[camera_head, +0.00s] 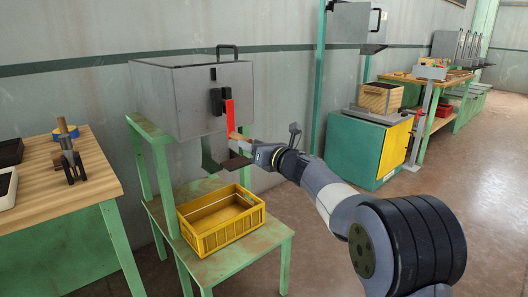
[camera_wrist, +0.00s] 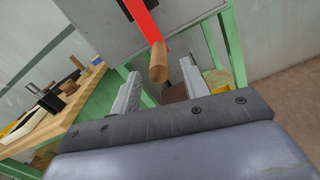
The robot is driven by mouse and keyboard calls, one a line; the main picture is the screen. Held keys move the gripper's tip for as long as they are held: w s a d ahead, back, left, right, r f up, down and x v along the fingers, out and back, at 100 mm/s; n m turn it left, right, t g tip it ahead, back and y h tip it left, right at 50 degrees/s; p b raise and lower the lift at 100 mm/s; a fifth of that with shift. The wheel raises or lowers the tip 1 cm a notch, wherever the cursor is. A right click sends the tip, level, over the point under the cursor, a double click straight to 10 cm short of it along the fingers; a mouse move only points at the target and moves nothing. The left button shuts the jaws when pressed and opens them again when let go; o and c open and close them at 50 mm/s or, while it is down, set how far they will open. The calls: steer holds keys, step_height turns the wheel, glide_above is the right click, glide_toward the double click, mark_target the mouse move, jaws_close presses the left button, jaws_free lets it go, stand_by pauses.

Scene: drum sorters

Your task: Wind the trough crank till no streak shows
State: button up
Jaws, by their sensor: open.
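A grey metal box (camera_head: 190,95) stands on a green frame against the wall. Its crank has a red arm (camera_head: 229,112) on the front face, which also shows in the wrist view (camera_wrist: 144,20). A wooden handle (camera_wrist: 158,62) sticks out from the arm's lower end toward me. My gripper (camera_wrist: 160,88) is open, with the handle between and just beyond its fingers; I cannot tell whether they touch it. In the head view my gripper (camera_head: 243,147) is at the crank's lower end. A grey chute (camera_head: 213,155) hangs under the box. I make out no streak.
A yellow crate (camera_head: 215,236), seemingly empty, sits on the green stand (camera_head: 262,248) below the chute. A wooden bench (camera_head: 60,206) with tools is at left. A green and yellow cabinet (camera_head: 352,150) stands at right. The floor at right is clear.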

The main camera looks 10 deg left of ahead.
steer(key=shift+v, duration=2.6)
steer(key=x, duration=1.1)
steer(key=shift+s, duration=0.1)
